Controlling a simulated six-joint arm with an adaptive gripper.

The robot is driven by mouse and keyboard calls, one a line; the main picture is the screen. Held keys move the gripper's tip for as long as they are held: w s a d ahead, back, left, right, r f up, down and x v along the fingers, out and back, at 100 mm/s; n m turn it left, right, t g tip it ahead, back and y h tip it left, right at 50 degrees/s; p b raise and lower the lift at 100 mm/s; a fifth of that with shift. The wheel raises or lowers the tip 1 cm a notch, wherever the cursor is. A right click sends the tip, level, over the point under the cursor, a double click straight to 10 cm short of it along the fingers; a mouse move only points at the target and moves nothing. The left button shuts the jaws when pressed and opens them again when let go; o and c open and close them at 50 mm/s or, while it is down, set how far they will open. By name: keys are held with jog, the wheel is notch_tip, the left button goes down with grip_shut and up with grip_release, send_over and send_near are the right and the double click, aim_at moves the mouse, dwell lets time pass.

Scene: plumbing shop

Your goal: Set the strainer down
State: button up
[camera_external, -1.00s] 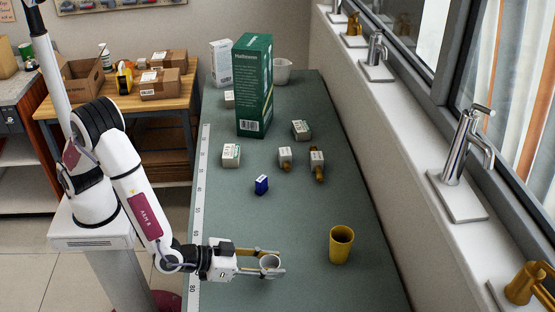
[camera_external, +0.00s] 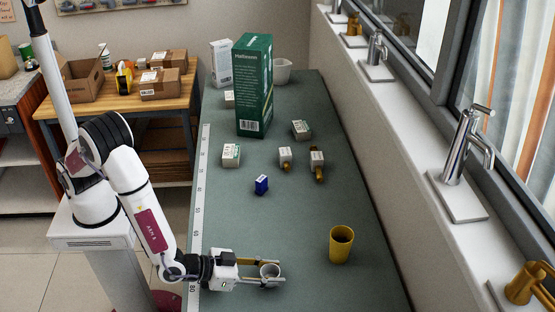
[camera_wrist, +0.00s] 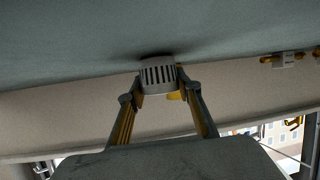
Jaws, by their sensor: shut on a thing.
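The strainer (camera_external: 270,270) is a small pale cup-shaped piece, held between the fingers of my gripper (camera_external: 272,272) over the near end of the grey-green bench (camera_external: 300,215). In the wrist view the strainer (camera_wrist: 158,74) shows dark slots in its side, and the gripper's fingers (camera_wrist: 160,90) press on it from both sides. A dark shadow lies on the bench close by the strainer. I cannot tell whether its base touches the bench.
A yellow cup (camera_external: 341,245) stands right of my gripper. The bench around the gripper is clear.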

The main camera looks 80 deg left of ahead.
jog(key=shift+f, duration=0.15)
jog(key=o, duration=0.8)
jog(key=shift+r, duration=0.2)
jog(key=v, duration=1.2)
jog(key=shift+s+f, duration=0.1)
jog(key=shift+f, duration=0.05)
